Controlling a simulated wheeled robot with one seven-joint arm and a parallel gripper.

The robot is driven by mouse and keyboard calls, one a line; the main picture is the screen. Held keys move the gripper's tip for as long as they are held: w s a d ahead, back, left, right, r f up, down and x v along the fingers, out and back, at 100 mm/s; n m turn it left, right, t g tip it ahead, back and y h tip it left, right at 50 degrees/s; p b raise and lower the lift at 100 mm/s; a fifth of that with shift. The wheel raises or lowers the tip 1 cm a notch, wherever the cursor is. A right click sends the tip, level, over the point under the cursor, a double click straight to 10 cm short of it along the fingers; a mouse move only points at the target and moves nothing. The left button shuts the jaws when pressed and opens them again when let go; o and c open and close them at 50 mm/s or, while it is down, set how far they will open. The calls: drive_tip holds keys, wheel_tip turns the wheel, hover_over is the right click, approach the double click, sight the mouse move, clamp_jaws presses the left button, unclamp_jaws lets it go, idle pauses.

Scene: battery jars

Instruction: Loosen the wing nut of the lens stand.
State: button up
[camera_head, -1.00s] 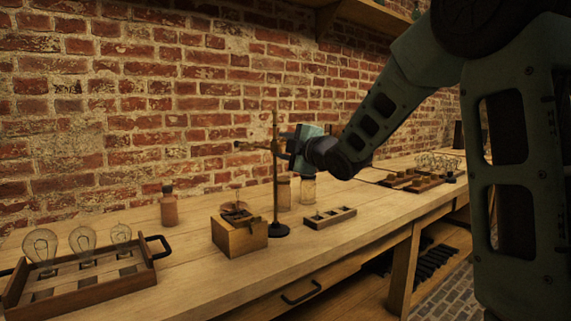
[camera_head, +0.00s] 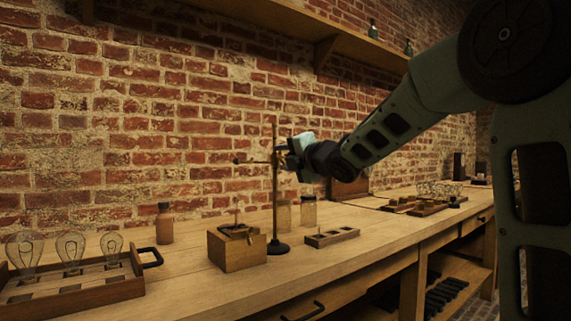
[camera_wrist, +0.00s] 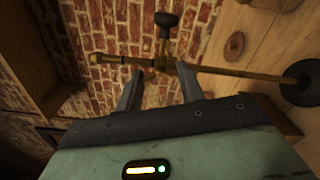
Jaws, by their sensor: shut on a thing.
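The lens stand (camera_head: 275,205) is a thin brass rod on a round dark base, upright on the bench. A short crossbar (camera_head: 252,161) with a dark end sticks out to the left from its upper part. My gripper (camera_head: 286,151) is at the crossbar's height, at the rod's right side. In the wrist view, my gripper (camera_wrist: 159,76) has its two fingers on either side of the brass joint (camera_wrist: 160,64) where rod and crossbar meet. It is shut on the small wing nut there, which is dim and mostly hidden. The stand's base (camera_wrist: 301,83) shows at the right.
A wooden box (camera_head: 236,252) stands left of the stand's base, with a reddish bottle (camera_head: 164,224) farther left. A slotted wooden block (camera_head: 331,238) and jars (camera_head: 308,213) are close on the right. A bulb tray (camera_head: 90,291) is at the front left.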

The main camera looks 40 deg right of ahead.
idle(0.4)
drive_tip(key=o, duration=1)
drive_tip(key=shift+s+d+p, duration=0.15)
drive_tip(key=shift+s+p, duration=2.15)
drive_tip(key=shift+s, duration=2.05)
drive_tip(key=shift+s+d+p, duration=0.15)
drive_tip(key=shift+s+p, duration=2.15)
drive_tip(key=shift+s, duration=2.05)
